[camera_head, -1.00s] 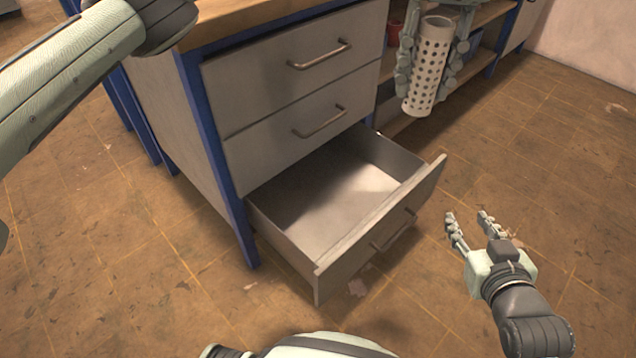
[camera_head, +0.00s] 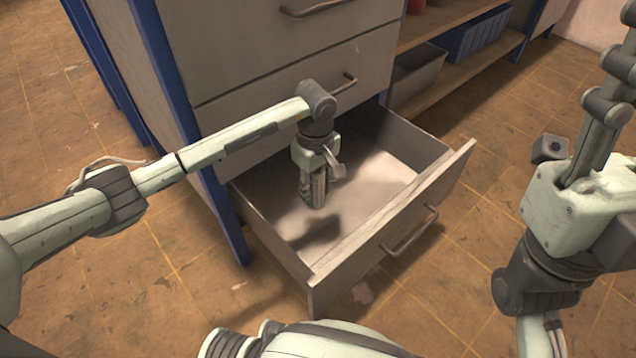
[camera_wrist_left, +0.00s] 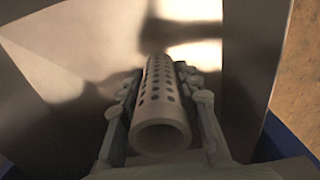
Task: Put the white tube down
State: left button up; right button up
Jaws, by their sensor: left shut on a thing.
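My left gripper (camera_head: 313,190) points down inside the open bottom drawer (camera_head: 405,217). It is shut on the white tube (camera_wrist_left: 160,95), a pale hollow cylinder with rows of round holes. In the left wrist view the tube lies between the two fingers, its open end toward the camera. In the head view the gripper mostly hides the tube, and a dark shadow lies on the drawer floor below. I cannot tell whether the tube touches the floor.
The drawer is otherwise empty. Closed drawers (camera_head: 290,65) stand above it in the cabinet with blue posts. Shelves to the right hold a grey bin (camera_head: 418,75) and a blue bin (camera_head: 478,35).

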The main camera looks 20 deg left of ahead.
pick_arm(q)
notch_tip(320, 180, down, 10)
jog(key=b, duration=0.2)
jog(key=shift+b, duration=0.35)
jog(key=shift+f, duration=0.1)
jog(key=shift+f, duration=0.15)
jog(key=o, duration=1.1)
jog(key=shift+c, duration=0.2)
notch_tip(320, 180, up, 12)
jog(key=p, duration=0.3)
jog(key=shift+r, duration=0.25)
